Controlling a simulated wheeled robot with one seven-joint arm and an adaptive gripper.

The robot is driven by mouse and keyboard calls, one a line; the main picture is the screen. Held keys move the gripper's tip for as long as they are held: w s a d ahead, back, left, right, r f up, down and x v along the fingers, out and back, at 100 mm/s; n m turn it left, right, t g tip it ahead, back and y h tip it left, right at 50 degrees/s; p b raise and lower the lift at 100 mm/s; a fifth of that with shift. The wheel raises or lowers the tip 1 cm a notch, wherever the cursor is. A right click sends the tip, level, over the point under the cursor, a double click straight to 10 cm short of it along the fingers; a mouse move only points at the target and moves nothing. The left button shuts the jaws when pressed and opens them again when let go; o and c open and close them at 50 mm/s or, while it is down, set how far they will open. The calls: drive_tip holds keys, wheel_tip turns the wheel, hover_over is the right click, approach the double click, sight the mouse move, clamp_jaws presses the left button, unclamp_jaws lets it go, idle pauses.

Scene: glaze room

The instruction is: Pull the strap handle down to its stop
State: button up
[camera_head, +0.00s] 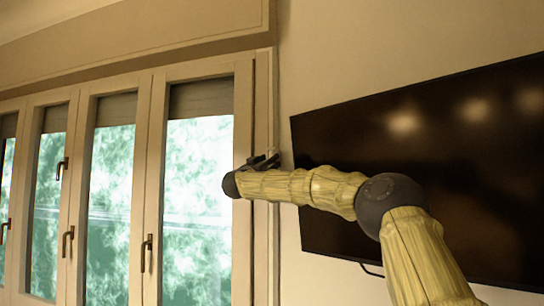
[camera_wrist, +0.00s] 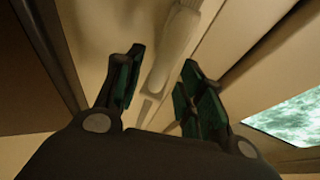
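The strap handle (camera_wrist: 172,55) is a pale beige, thicker piece on a narrow strap in the wrist view, running from the top centre down towards my gripper. My gripper (camera_wrist: 160,62) is open, with one dark finger on each side of the strap handle's line. I cannot tell whether the handle is between the fingertips or just beyond them; no finger is seen closed on it. In the head view my gripper (camera_head: 263,160) is at the right edge of the window frame, and the handle cannot be made out behind it.
Windows (camera_head: 200,200) with dark handles and partly lowered shutters fill the left side of the head view. A large black wall screen (camera_head: 440,130) is to the right, behind my arm. A narrow wall strip (camera_head: 288,240) separates the window frame from the screen.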

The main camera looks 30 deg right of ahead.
drive_tip(key=shift+p+x, duration=0.5)
drive_tip(key=shift+x, duration=0.8)
clamp_jaws()
